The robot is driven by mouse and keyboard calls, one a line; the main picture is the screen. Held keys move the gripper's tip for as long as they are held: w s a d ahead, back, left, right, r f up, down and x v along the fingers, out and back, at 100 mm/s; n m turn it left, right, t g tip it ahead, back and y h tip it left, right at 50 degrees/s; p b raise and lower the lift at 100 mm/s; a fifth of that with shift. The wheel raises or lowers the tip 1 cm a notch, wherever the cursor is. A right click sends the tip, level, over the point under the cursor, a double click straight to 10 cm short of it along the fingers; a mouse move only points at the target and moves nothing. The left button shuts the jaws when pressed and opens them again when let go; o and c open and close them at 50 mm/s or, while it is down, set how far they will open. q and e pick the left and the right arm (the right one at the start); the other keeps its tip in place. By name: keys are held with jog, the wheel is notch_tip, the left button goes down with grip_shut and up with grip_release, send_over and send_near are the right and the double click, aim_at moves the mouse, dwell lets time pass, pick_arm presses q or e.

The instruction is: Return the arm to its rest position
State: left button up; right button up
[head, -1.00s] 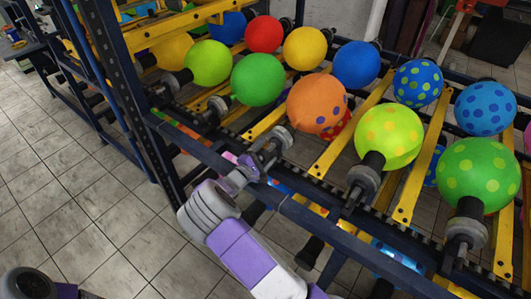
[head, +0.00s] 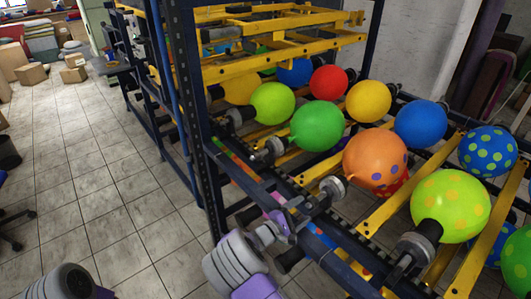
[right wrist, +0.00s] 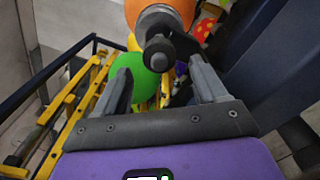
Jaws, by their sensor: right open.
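My right gripper (head: 288,212) is at the front rail of the balloon rack, at lower centre in the head view. In the right wrist view its two fingers (right wrist: 163,88) stand apart with nothing gripped. A dark round spindle end (right wrist: 159,54) shows between and beyond them, with the orange balloon (right wrist: 160,12) behind it. The orange balloon (head: 375,160) with purple dots sits on its spindle, right of the gripper. Whether the fingers touch the spindle cannot be told. Part of my left arm shows at bottom left; its gripper is out of view.
The dark blue rack post (head: 190,120) stands just left of my right gripper. More balloons, including a green one (head: 318,127) and a lime one (head: 450,206), sit on the yellow-barred rack.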

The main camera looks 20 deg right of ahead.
jog(key=shift+s, duration=0.1)
jog(key=shift+s+a+g, duration=0.15)
jog(key=shift+s+g, duration=0.15)
jog(key=s+a+f+g+y+p, duration=0.25)
jog(key=s+a+g, duration=0.35)
jog(key=s, duration=0.4)
jog(key=s+a+f+m+g+y+b, duration=0.15)
jog(key=s+f+g+y, duration=0.25)
jog(key=s+f+y, duration=0.75)
jog(key=s+a+f+m+t+y+b, duration=0.1)
jog(key=s+a+f+m+t+y, duration=0.3)
jog(key=a+f+m, duration=0.5)
jog(key=s+a+m+y, duration=0.2)
jog(key=m, duration=0.1)
jog(key=shift+f+y, duration=0.4)
